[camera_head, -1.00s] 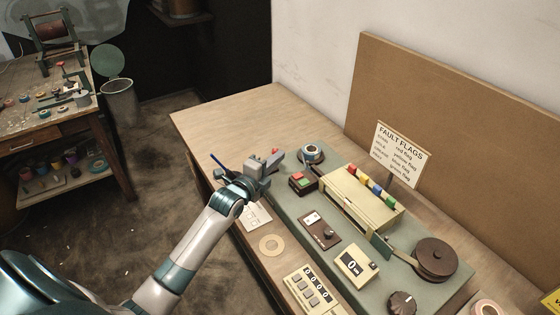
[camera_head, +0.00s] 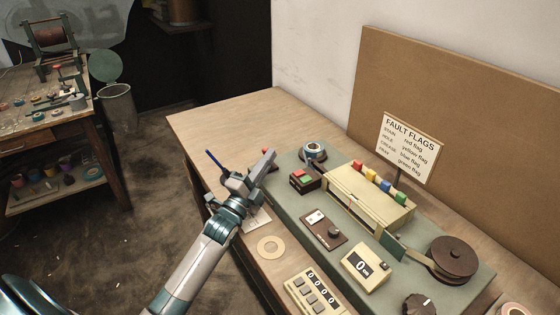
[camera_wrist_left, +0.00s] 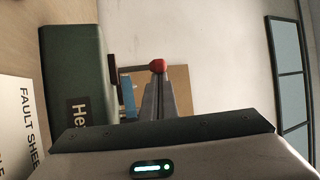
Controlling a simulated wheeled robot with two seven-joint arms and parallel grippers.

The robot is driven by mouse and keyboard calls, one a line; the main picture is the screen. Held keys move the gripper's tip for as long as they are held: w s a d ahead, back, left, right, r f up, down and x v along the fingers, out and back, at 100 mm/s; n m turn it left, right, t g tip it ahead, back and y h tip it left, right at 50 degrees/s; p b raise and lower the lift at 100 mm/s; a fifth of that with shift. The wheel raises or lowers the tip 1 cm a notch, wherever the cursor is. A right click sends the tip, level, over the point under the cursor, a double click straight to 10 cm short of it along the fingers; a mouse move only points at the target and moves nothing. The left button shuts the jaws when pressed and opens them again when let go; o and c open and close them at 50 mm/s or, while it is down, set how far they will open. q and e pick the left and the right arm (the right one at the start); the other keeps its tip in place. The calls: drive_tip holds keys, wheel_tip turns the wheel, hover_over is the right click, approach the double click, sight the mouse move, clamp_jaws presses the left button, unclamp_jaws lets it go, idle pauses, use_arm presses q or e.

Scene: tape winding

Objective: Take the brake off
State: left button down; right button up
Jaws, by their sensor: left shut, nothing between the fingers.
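My left gripper (camera_head: 268,157) is shut and empty above the near left end of the green machine (camera_head: 300,212). A red knob (camera_head: 264,152) shows just beside its fingers. In the left wrist view the red knob (camera_wrist_left: 158,66) appears at the tips of the closed fingers (camera_wrist_left: 158,95); I cannot tell whether they touch. What the knob is mounted on is hidden by the gripper. No part is clearly marked as the brake. A box with red and green buttons (camera_head: 305,180) and a blue-cored tape roll (camera_head: 314,152) are right of the gripper. My right gripper is out of view.
The machine also carries a cream box with coloured flags (camera_head: 370,195), a length display (camera_head: 366,268) and a dark reel (camera_head: 453,257). A fault flags sign (camera_head: 409,148) stands behind. A tape ring (camera_head: 270,247) lies on the bench, whose far left corner (camera_head: 225,120) is clear.

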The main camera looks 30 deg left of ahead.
use_arm(q)
drive_tip(key=shift+s+a, duration=0.1)
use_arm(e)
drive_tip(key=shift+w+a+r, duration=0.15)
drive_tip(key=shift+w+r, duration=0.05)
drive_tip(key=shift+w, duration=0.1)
use_arm(q)
drive_tip(key=shift+s, duration=0.15)
